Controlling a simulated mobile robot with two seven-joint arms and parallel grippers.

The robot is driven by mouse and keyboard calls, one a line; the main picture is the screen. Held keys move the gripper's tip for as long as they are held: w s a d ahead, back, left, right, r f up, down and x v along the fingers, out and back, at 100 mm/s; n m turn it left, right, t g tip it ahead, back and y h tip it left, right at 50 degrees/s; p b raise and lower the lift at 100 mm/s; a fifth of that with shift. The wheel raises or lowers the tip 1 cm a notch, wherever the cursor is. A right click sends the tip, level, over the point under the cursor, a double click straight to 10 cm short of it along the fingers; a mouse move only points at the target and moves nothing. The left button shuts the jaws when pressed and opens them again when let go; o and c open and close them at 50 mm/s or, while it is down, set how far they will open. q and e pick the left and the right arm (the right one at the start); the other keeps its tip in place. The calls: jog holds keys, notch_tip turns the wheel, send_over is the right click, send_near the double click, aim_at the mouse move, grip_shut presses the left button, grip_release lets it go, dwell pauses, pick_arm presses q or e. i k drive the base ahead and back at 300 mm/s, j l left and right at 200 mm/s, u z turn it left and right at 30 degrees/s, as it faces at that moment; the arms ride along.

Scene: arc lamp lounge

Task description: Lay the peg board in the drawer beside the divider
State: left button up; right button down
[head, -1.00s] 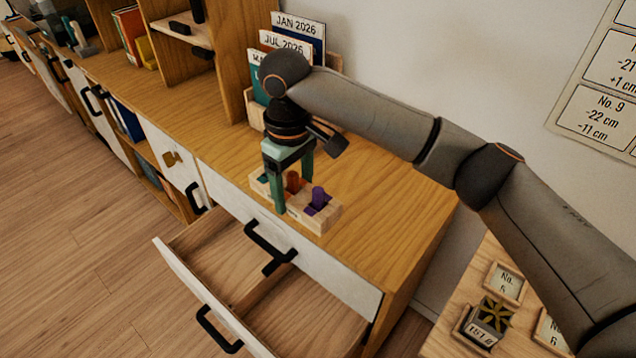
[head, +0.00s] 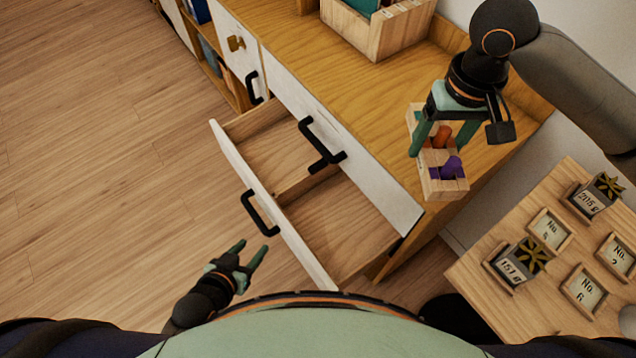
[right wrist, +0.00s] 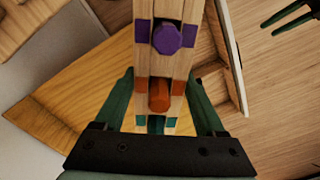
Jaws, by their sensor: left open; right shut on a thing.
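The peg board (head: 432,183) is a pale wooden block with purple, orange and teal pegs. My right gripper (head: 441,143) is shut on it, its fingers on either side. In the head view it overlaps the right end of the cabinet top; its exact height is unclear. The right wrist view shows the board (right wrist: 147,62) running away from the fingers. The drawer (head: 345,232) is pulled open and looks empty apart from a low wooden divider (head: 299,188) across its middle. My left gripper (head: 250,262) is open and empty, in front of the drawer over the floor.
The cabinet top (head: 385,95) is clear beside a wooden file box (head: 385,32). Black handles project from the cabinet front, one (head: 318,138) above the open drawer. A side table (head: 480,262) at the right holds small weights and numbered tiles.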

aim_at(329, 233)
jog(key=k+j+z, duration=0.2)
jog(key=j, duration=0.25)
jog(key=k+j+z, duration=0.2)
jog(key=j, duration=0.2)
jog(key=j+z, duration=0.2)
jog(key=j, duration=0.2)
jog(key=i, duration=0.4)
